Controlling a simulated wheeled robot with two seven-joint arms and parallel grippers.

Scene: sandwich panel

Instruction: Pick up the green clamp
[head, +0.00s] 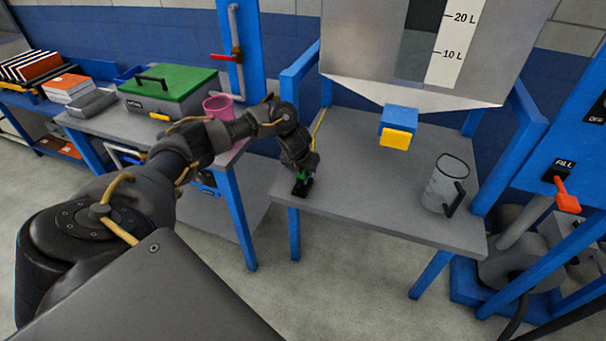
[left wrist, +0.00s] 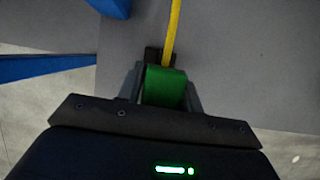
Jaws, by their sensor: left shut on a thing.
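The green clamp (left wrist: 165,87) is between the two fingers of my left gripper (left wrist: 162,92) in the left wrist view. The fingers are shut on it. In the head view my left gripper (head: 302,178) points down at the front left corner of the grey table under the hopper. A small green part of the clamp (head: 302,175) shows there beneath the wrist. A dark part of the clamp is at the table surface; I cannot tell if it touches. My right gripper is not in view.
A yellow strip (left wrist: 173,30) runs from the clamp across the table. A grey jug (head: 443,185) stands at the right of the grey table (head: 365,190). A yellow-and-blue block (head: 397,130) is under the hopper (head: 400,60). A pink cup (head: 217,107) and green-lidded box (head: 168,85) stand left.

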